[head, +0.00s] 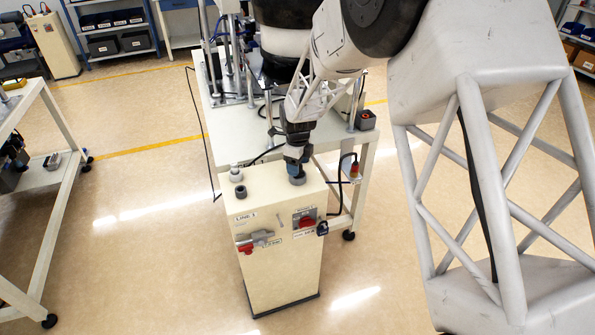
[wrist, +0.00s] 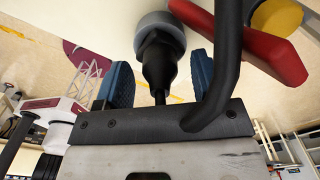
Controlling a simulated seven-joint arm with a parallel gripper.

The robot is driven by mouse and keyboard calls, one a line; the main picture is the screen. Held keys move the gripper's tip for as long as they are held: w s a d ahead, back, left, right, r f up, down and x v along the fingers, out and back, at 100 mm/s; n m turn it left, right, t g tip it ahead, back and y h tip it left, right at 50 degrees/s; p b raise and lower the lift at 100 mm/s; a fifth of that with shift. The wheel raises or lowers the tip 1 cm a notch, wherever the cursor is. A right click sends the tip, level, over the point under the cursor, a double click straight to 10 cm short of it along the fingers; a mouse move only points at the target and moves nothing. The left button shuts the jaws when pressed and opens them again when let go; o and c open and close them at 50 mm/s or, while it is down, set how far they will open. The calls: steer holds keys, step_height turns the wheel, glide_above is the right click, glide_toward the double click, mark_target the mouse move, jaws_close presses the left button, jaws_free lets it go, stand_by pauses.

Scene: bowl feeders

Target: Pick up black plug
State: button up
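The black plug (wrist: 160,62) shows in the wrist view, with its wide end at a round grey socket (wrist: 178,38) and its narrow tail towards my gripper. In the head view the grey socket (head: 297,180) is on top of the cream cabinet (head: 275,255), right below my gripper (head: 295,157); the plug is mostly hidden there. In the wrist view my gripper (wrist: 160,80) has its two blue finger pads on either side of the plug, with a narrow gap showing on each side. A thick black cable (wrist: 229,65) crosses in front of the right pad.
Two more round fittings, one grey (head: 235,171) and one with a dark top (head: 240,191), stand on the cabinet's left side. A red knob (head: 305,222) is on its front. A bench (head: 232,130) with equipment stands behind. Open floor lies to the left.

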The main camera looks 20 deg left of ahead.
steer(key=c, duration=0.9)
steer(key=shift+r, duration=0.1)
steer(key=shift+c, duration=0.2)
steer(key=shift+r, duration=0.75)
step_height(320, 180, up, 2)
steer(key=shift+r, duration=0.1)
steer(key=s+d+r, duration=0.1)
steer(key=s+d, duration=0.8)
steer(key=s, duration=0.3)
steer(key=shift+s+d, duration=0.35)
steer(key=shift+d, duration=0.05)
